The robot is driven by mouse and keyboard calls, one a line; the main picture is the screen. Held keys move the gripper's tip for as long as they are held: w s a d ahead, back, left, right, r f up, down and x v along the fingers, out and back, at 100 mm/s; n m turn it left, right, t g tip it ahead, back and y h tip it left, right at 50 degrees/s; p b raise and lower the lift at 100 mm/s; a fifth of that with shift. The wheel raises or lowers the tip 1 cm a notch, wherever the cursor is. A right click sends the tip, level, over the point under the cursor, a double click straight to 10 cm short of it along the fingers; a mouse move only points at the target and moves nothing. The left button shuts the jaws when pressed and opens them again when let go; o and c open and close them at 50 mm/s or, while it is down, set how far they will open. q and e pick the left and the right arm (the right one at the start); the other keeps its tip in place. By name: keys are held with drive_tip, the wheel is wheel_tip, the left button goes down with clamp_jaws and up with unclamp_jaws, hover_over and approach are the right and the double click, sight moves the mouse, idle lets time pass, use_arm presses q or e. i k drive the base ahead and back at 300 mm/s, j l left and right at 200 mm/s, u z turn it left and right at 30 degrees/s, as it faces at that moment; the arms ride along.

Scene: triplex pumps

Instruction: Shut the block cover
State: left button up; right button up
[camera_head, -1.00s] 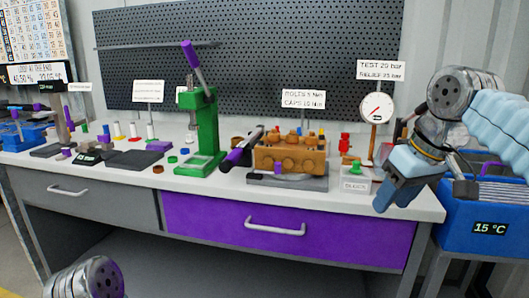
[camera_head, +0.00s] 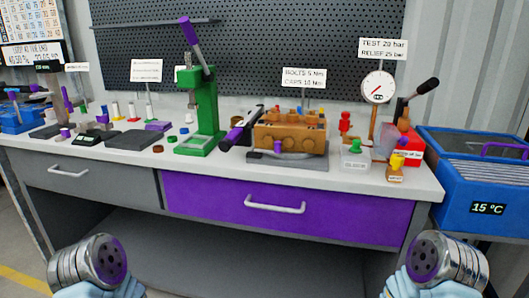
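The brown pump block (camera_head: 290,138) sits on a dark grey base plate (camera_head: 288,160) on the workbench, right of the green press. Several small brass-coloured parts show along its top. A dark bar-like part with a purple grip (camera_head: 234,136) leans at the block's left side; I cannot tell whether it belongs to the block cover. No raised lid can be made out clearly. A small purple piece (camera_head: 278,147) shows on the block's front. Neither gripper is in view; only round metal joints of my two arms show at the lower left and lower right.
A green press (camera_head: 203,110) with a purple lever stands left of the block. A dial gauge (camera_head: 378,87), a red box (camera_head: 408,147) and small red, green and yellow parts stand right of it. A blue bin (camera_head: 475,190) is beyond the bench. The bench's front edge is clear.

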sight(402, 141)
drive_tip(key=k+l, duration=0.1)
drive_tip(key=l, duration=0.7)
drive_tip(key=k+l+u, duration=0.1)
drive_tip(key=l, duration=0.25)
drive_tip(key=k+l, duration=0.15)
drive_tip(key=l, duration=0.25)
drive_tip(key=k+l, duration=0.1)
drive_tip(key=l, duration=0.25)
